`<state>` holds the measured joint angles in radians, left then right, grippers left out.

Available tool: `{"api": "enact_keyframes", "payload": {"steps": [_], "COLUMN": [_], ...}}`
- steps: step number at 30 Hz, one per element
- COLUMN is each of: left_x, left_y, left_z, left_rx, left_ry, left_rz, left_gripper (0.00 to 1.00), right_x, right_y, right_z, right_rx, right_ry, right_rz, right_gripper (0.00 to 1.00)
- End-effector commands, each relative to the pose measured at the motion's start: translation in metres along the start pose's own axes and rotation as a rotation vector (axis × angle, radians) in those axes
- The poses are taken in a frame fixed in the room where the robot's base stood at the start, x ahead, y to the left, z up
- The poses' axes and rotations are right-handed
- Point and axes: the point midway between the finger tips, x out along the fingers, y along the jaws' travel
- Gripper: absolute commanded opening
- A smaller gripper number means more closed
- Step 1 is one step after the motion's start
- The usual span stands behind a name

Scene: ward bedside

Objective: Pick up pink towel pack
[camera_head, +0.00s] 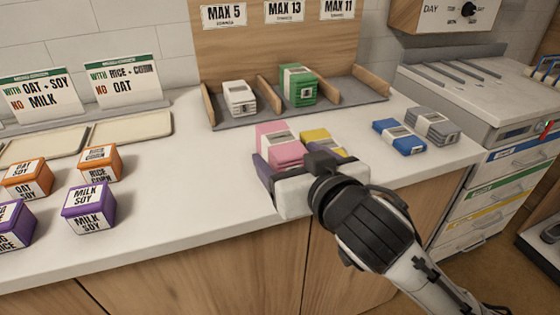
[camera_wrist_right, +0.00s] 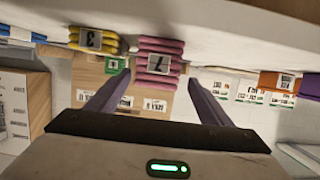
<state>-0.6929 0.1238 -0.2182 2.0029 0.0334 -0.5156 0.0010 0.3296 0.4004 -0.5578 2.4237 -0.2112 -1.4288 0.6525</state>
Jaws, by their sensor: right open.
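The pink towel pack (camera_head: 279,143) lies on the white counter in front of the sorting rack. It is a folded stack with a pale label band. My right gripper (camera_head: 298,161) is open and low at the counter's front side, right at the pack's near end, partly covering it. In the right wrist view, which is upside down, the pink pack (camera_wrist_right: 160,62) shows a 7 label and sits between the lines of the two open fingers (camera_wrist_right: 160,88). I cannot tell whether the fingers overlap its sides. My left gripper is not in view.
A yellow pack (camera_head: 316,136) stands close to the right of the pink one. Blue (camera_head: 399,137) and grey (camera_head: 433,125) packs lie further right. The rack (camera_head: 330,105) behind holds a white pack (camera_head: 239,97) and a green pack (camera_head: 298,84). Small labelled boxes (camera_head: 90,207) stand left.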

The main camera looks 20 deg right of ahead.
Motion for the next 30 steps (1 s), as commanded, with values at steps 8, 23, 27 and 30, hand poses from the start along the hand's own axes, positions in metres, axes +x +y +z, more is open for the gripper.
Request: {"api": "enact_keyframes", "payload": {"steps": [8,23,27,30], "left_x": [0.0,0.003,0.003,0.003], "left_y": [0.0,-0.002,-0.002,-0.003], "left_z": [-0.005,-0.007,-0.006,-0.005], "left_rx": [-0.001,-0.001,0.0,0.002], "left_ry": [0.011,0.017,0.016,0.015], "left_rz": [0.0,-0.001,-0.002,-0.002], "left_gripper": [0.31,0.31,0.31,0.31], "right_x": [0.023,0.062,0.062,0.062], "right_y": [0.003,0.005,0.005,0.005], "right_z": [-0.003,-0.005,-0.005,-0.005], "right_rx": [-0.001,0.001,0.001,0.001], "right_ry": [0.0,0.0,0.0,0.0], "right_rz": [0.003,-0.001,-0.001,-0.001], "right_gripper": [0.73,0.73,0.58,0.41]}}
